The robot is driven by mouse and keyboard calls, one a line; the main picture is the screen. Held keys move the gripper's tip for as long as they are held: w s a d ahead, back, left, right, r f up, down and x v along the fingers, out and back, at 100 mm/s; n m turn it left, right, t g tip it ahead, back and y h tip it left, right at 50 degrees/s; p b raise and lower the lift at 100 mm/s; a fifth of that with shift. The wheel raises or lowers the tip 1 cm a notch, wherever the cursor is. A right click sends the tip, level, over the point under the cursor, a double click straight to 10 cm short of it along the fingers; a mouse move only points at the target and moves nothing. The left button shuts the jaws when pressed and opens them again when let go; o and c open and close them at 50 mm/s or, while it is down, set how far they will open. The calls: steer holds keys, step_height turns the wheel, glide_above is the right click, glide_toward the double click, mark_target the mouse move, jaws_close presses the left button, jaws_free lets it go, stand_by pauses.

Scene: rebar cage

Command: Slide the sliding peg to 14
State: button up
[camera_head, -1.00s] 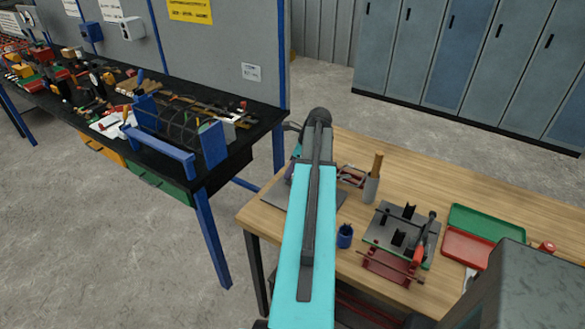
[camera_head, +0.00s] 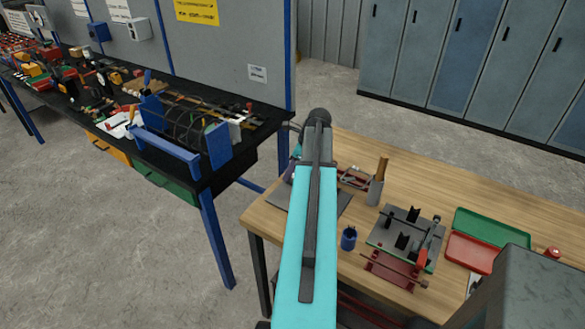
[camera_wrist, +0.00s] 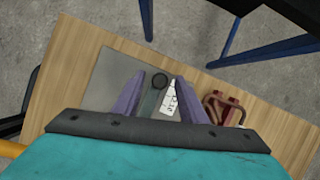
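In the wrist view a grey plate (camera_wrist: 112,75) lies on the wooden table. On it are a dark round knob (camera_wrist: 160,80) with a grey-green bar (camera_wrist: 151,103) below it, and a white label (camera_wrist: 171,97) with dark marks too small to read. I cannot tell for sure which part is the sliding peg. My gripper (camera_wrist: 160,77) is open, its two purple fingers apart on either side of the knob and bar in the picture; contact cannot be told. In the head view my arm hides most of the plate (camera_head: 328,203) and the gripper.
A red clamp-like part (camera_wrist: 224,108) stands right of the plate. On the wooden table (camera_head: 440,190) are a blue cup (camera_head: 348,238), a grey holder (camera_head: 375,192), a dark fixture (camera_head: 405,240) and green (camera_head: 490,227) and red (camera_head: 472,252) trays. A black workbench (camera_head: 250,122) stands left.

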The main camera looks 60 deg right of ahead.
steer(key=shift+r, duration=0.1)
steer(key=b+v, duration=0.3)
steer(key=v, duration=1)
steer(key=shift+s+r, duration=0.15)
steer(key=shift+r, duration=0.15)
stand_by(0.6)
